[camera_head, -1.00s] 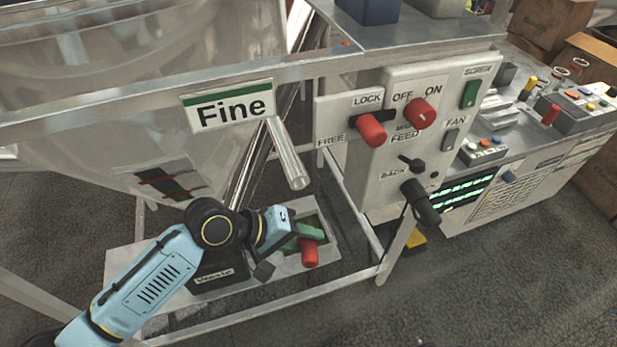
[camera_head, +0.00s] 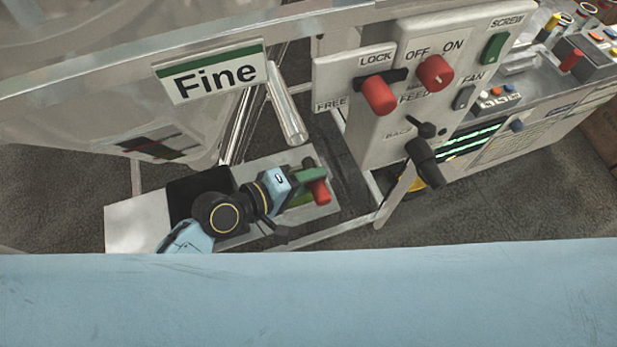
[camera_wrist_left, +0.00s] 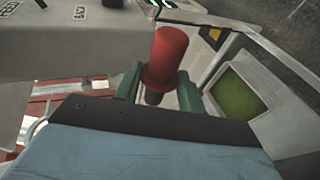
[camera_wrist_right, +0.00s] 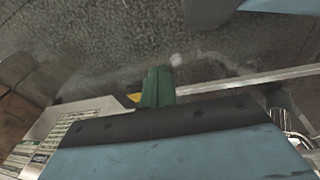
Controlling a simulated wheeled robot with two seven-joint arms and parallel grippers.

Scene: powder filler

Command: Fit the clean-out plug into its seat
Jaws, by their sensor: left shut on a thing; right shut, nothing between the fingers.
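The clean-out plug (camera_head: 320,192) is red with a dark stem. My left gripper (camera_head: 308,178) is shut on it, its green fingers on either side, above the right end of the grey tray. In the left wrist view the red plug (camera_wrist_left: 165,55) stands up between the green fingers (camera_wrist_left: 155,88), with the dark stem below partly hidden. I cannot make out the plug's seat for certain. My right gripper (camera_wrist_right: 157,85) is shut and empty over the floor in the right wrist view; its fingers are not seen in the head view.
The grey tray (camera_head: 135,222) has a dark compartment and a green-bottomed one (camera_wrist_left: 240,92). A metal tube (camera_head: 287,115) hangs above it, beside the "Fine" sign (camera_head: 210,75). The control panel (camera_head: 375,150) with red knobs and a black handle (camera_head: 425,163) stands to the right.

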